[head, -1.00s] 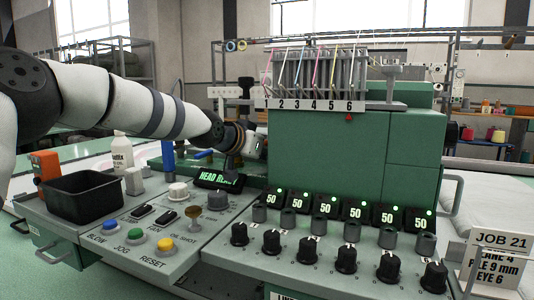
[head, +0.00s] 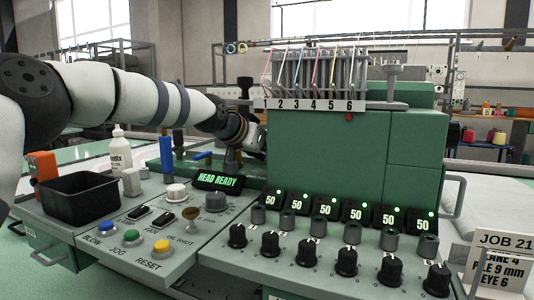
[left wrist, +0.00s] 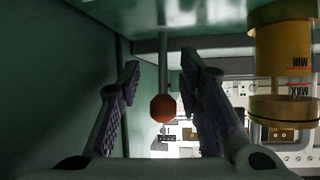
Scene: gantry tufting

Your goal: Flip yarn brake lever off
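A red-orange ball knob (left wrist: 163,108) on a thin grey rod hangs down in the left wrist view, apparently the yarn brake lever. My left gripper (left wrist: 160,70) is open, with one dark-padded finger on each side of the rod and knob. Gaps show between the knob and both fingers. In the head view my left arm reaches to the left side of the green machine housing (head: 318,145); its fingertips and the knob are hidden there. My right gripper is not in view.
A yellow MIN/MAX reservoir (left wrist: 284,60) hangs close to the right finger. Green walls enclose the left and top. In the head view, a blue handle (head: 203,155), the HEAD READY display (head: 218,181) and a black bin (head: 80,197) stand below the arm.

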